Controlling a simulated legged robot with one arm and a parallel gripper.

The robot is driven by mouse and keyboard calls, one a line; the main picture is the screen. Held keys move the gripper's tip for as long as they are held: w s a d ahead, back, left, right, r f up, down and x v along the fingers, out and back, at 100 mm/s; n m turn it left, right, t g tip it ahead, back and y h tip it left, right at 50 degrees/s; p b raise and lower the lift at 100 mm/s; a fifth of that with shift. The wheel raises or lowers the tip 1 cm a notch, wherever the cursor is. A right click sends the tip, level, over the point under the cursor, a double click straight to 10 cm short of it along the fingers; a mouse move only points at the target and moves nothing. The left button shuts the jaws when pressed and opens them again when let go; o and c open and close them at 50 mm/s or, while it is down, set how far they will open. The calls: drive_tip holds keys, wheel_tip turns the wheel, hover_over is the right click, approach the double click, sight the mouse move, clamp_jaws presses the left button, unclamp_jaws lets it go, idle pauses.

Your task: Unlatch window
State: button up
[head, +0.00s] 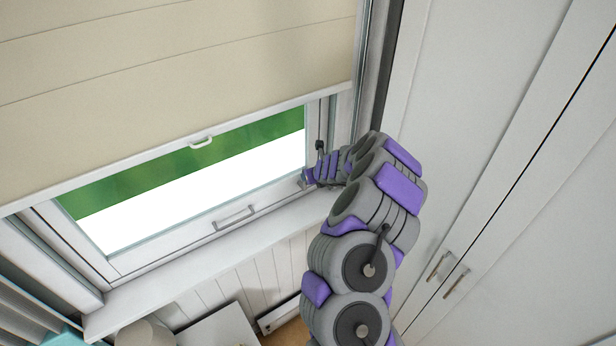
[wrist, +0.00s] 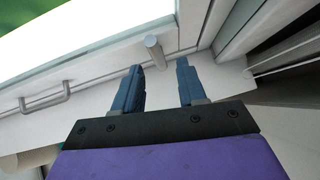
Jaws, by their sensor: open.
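The window (head: 180,190) has a light frame and shows green and white through its glass. A short round metal peg, which looks like the window latch (wrist: 154,52), stands on the lower frame near the right corner in the wrist view. My gripper (wrist: 160,68) is open, with its two blue-grey fingers apart and nothing between them. The peg is just beyond the fingertips, closer to the left finger; I cannot tell whether they touch. In the head view my gripper (head: 307,177) is at the window's lower right corner, and the latch is mostly hidden there.
A bar handle (head: 233,217) is on the window's lower rail; it also shows in the wrist view (wrist: 45,98). A cream blind (head: 180,55) with a small pull (head: 201,142) covers the upper window. A white sill (head: 200,255) runs below. Tall white cabinets (head: 490,150) stand close right of my arm.

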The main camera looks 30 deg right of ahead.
drive_tip(key=v, duration=1)
drive_tip(key=shift+r, duration=0.15)
drive_tip(key=a+r+n+y+b, duration=0.35)
drive_tip(key=a+n, duration=0.35)
drive_tip(key=a, duration=0.5)
drive_tip(key=a+r+n+y+b, duration=0.4)
drive_tip(key=a+n, duration=0.4)
drive_tip(key=a, duration=0.4)
drive_tip(key=s+a+f+n+g+b, duration=0.25)
drive_tip(key=s+a+n+b, duration=0.25)
drive_tip(key=s+a+n, duration=0.55)
drive_tip(key=s+a+f+n+g+h+b, duration=0.1)
drive_tip(key=s+f+n+g+b, duration=0.25)
drive_tip(key=s, duration=0.65)
drive_tip(key=s+f+n+g+h+b, duration=0.25)
drive_tip(key=s+f+n, duration=0.2)
drive_tip(key=s, duration=0.55)
drive_tip(key=s+d+f+n+g+h+b, duration=0.2)
drive_tip(key=s+d, duration=0.4)
drive_tip(key=s, duration=0.4)
drive_tip(key=shift+s+d+f+n+h+b, duration=0.35)
drive_tip(key=shift+f+n+h+b, duration=0.15)
drive_tip(key=shift+f+n+b, duration=0.35)
